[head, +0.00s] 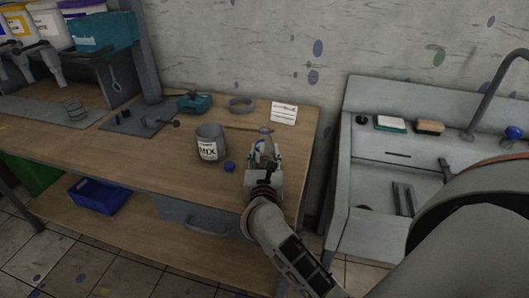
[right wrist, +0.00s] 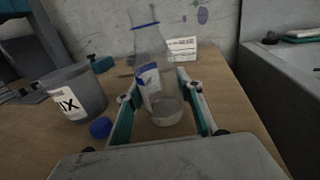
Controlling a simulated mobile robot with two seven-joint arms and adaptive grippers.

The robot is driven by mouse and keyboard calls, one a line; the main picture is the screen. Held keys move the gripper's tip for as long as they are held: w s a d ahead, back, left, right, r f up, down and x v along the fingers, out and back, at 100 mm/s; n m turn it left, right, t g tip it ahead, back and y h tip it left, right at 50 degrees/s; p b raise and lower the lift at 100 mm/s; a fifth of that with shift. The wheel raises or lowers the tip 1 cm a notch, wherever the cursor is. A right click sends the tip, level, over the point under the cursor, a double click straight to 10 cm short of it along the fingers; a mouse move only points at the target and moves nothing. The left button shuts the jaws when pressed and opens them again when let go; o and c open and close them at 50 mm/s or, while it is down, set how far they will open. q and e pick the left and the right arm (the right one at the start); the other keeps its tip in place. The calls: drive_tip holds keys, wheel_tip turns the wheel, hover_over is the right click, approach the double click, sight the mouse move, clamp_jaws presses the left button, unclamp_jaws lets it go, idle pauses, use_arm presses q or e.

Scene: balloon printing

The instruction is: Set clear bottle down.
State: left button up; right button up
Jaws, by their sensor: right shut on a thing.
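The clear bottle (right wrist: 158,75) stands upright between the fingers of my right gripper (right wrist: 162,112) in the right wrist view. It has a blue ring at its neck, a blue and white label, and no cap on top. In the head view my right gripper (head: 264,158) is over the right end of the wooden workbench (head: 180,170) and largely hides the bottle. My right gripper is shut on the bottle. The bottle's base looks at or very near the bench top; I cannot tell whether it touches. My left gripper is in neither view.
A grey MIX pot (head: 211,143) and a blue cap (head: 229,166) are left of the bottle. A sink (head: 400,170) stands to the right, past a gap. The bench front left of the pot is clear.

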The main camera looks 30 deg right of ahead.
drive_tip(key=o, duration=1.2)
drive_tip(key=shift+f, duration=0.1)
drive_tip(key=shift+s+a+r, duration=0.1)
drive_tip(key=shift+r, duration=0.1)
drive_tip(key=b+v, duration=0.1)
drive_tip(key=v, duration=0.9)
drive_tip(key=shift+s+a+f, duration=0.1)
drive_tip(key=shift+s, duration=0.15)
drive_tip(key=shift+s+a, duration=0.35)
drive_tip(key=shift+s, duration=0.2)
